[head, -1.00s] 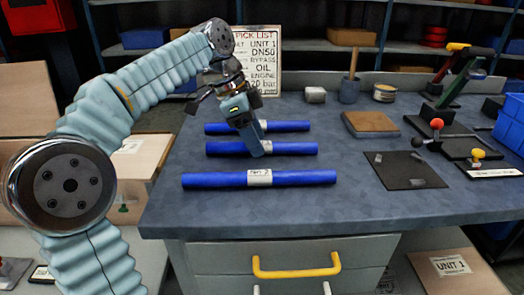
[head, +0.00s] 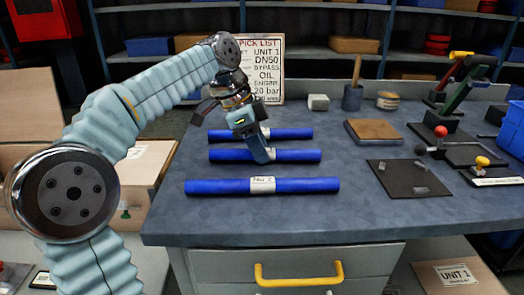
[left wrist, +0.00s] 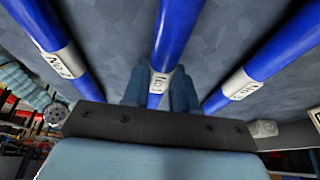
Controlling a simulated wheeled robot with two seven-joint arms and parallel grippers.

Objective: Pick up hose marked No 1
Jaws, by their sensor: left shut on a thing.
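Three blue hoses with white labels lie side by side on the grey bench. My left gripper (head: 262,153) is shut on the middle hose (head: 228,155) near its label, with the hose still at bench level. In the left wrist view this middle hose (left wrist: 172,35) runs between the two fingers (left wrist: 161,90), and its label seems to read No 1. The front hose (head: 215,186) has a label that seems to read No 2. The back hose (head: 290,133) has its label partly hidden behind the gripper. My right gripper is out of view.
A pick list board (head: 268,70) stands behind the hoses. A brown block (head: 372,132), a black mat (head: 400,177) and levers with coloured knobs (head: 441,132) are to the right. A blue bin (head: 513,128) stands at the right edge. Bench between hoses and mat is clear.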

